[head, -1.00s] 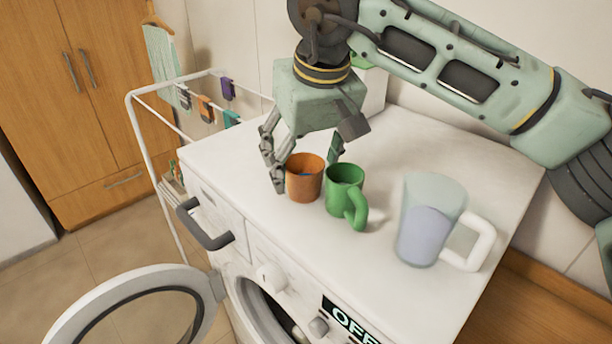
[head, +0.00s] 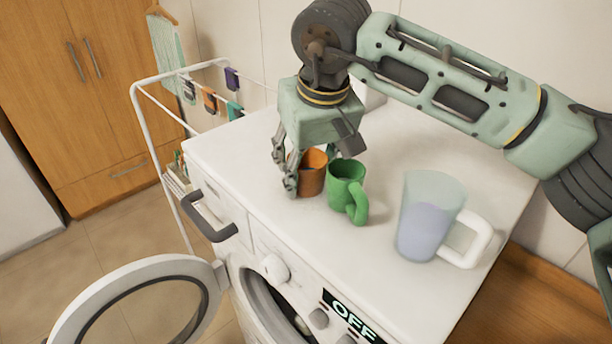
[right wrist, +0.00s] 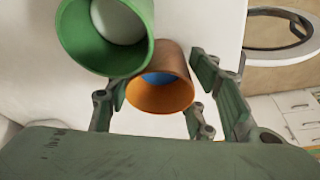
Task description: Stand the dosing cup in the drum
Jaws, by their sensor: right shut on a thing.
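An orange cup (head: 313,178) stands upright on top of the washing machine (head: 290,228), with something blue inside it. My right gripper (head: 310,172) points down and is shut on the orange cup, a finger on either side. In the right wrist view the orange cup (right wrist: 160,92) lies between the fingers (right wrist: 155,108). The drum opening (head: 252,290) in the machine's front is partly cut off at the bottom of the head view, and its round door (head: 72,322) stands open to the left. My left gripper is not in view.
A green mug (head: 346,178), something pale inside it in the right wrist view (right wrist: 68,35), stands close beside the orange cup. A drying rack (head: 155,135) stands left. The machine's front left top is clear.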

